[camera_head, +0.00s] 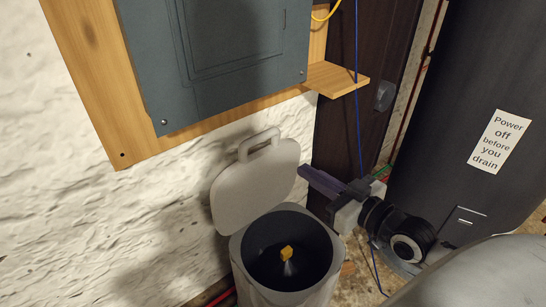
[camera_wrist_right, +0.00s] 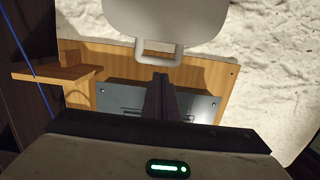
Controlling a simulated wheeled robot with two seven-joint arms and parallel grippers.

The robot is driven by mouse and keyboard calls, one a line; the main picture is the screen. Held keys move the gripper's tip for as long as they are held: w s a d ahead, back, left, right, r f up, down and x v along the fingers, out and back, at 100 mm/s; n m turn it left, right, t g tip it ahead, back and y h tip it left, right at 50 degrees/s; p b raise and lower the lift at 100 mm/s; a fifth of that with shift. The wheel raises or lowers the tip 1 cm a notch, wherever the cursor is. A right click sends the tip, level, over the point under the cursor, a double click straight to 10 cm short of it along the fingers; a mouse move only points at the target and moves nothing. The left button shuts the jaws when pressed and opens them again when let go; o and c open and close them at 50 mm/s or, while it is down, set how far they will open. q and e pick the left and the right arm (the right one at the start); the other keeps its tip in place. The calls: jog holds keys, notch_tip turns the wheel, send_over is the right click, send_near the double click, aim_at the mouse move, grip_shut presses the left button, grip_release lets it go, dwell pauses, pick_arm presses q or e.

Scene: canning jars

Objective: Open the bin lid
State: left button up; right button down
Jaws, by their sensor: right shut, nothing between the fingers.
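The bin (camera_head: 285,283) is a pale grey round container standing by the rough white wall. Its lid (camera_head: 255,187) is raised and leans back near the wall, with a loop handle (camera_head: 259,143) at its top. The bin's dark inside is exposed, with a small yellow object (camera_head: 286,254) in it. My right gripper (camera_head: 305,173) is shut and empty, just right of the lid and above the bin's rim; I cannot tell whether it touches the lid. In the right wrist view, the shut fingers (camera_wrist_right: 159,82) show below the lid's handle (camera_wrist_right: 159,50). My left gripper is not in view.
A grey panel (camera_head: 230,60) on a wooden board (camera_head: 85,70) hangs above, with a small wooden shelf (camera_head: 337,79) at its right. A dark tank (camera_head: 455,120) with a "Power off before you drain" label stands right. A blue cable (camera_head: 358,110) hangs between them.

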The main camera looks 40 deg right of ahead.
aim_at(263, 140)
jog(key=w, duration=0.9)
jog(key=w+a, duration=0.1)
jog(key=w, duration=0.3)
jog(key=shift+w+f, duration=0.3)
jog(key=shift+w, duration=0.1)
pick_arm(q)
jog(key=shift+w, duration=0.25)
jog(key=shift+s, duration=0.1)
